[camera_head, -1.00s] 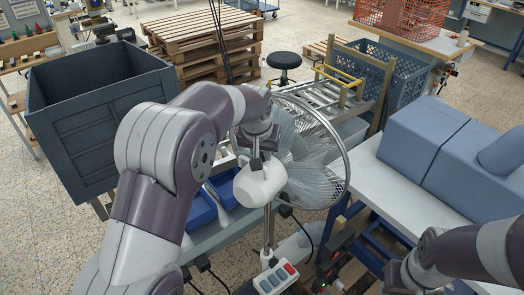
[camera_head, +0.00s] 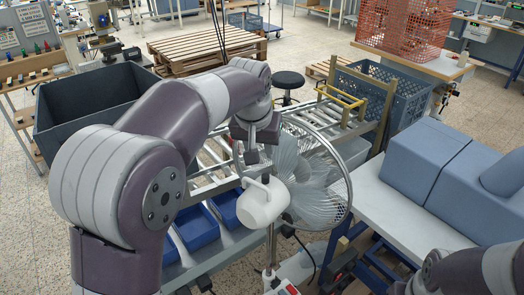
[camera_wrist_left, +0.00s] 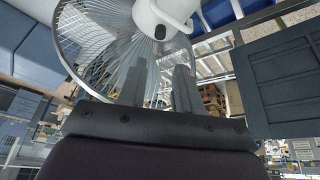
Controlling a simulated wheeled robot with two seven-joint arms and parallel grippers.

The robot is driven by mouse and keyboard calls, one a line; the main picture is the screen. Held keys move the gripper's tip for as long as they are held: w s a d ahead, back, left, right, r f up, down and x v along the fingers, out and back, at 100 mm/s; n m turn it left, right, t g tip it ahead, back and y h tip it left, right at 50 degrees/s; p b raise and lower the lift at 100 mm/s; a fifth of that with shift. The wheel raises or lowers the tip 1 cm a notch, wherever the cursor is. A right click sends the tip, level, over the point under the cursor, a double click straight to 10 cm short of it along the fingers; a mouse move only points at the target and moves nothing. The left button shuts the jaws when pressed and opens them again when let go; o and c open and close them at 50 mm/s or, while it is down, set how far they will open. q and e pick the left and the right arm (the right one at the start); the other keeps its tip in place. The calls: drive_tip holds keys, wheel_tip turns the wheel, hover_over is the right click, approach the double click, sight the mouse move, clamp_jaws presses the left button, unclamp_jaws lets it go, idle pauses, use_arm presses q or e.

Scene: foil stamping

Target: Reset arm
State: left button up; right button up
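My left gripper (camera_head: 252,146) hangs in the middle of the head view, beside the wire guard of a standing fan (camera_head: 338,197) and above its white motor housing (camera_head: 263,203). In the left wrist view its two fingers (camera_wrist_left: 158,88) stand apart with nothing between them. The fan's guard and white housing fill the upper part of that view, close beyond the fingers; I cannot tell whether they touch. My right arm shows only at the lower right of the head view, and its gripper cannot be made out.
Blue trays (camera_head: 194,228) sit on a rack below the left arm. A dark bin (camera_head: 62,107) stands at the left. A white table (camera_head: 383,205) with blue-grey blocks (camera_head: 425,158) is at the right. A stool (camera_head: 289,79) and wooden pallets (camera_head: 190,50) stand farther back.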

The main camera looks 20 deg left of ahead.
use_arm(q)
drive_tip(key=s+a+f+g+b, duration=0.2)
drive_tip(key=s+f+b, duration=0.3)
drive_tip(key=s+f, duration=1.5)
wheel_tip(320, 180, down, 4)
drive_tip(key=shift+s+a+m+g, duration=0.25)
drive_tip(key=shift+s+m+g, duration=0.1)
drive_tip(key=shift+g, duration=0.25)
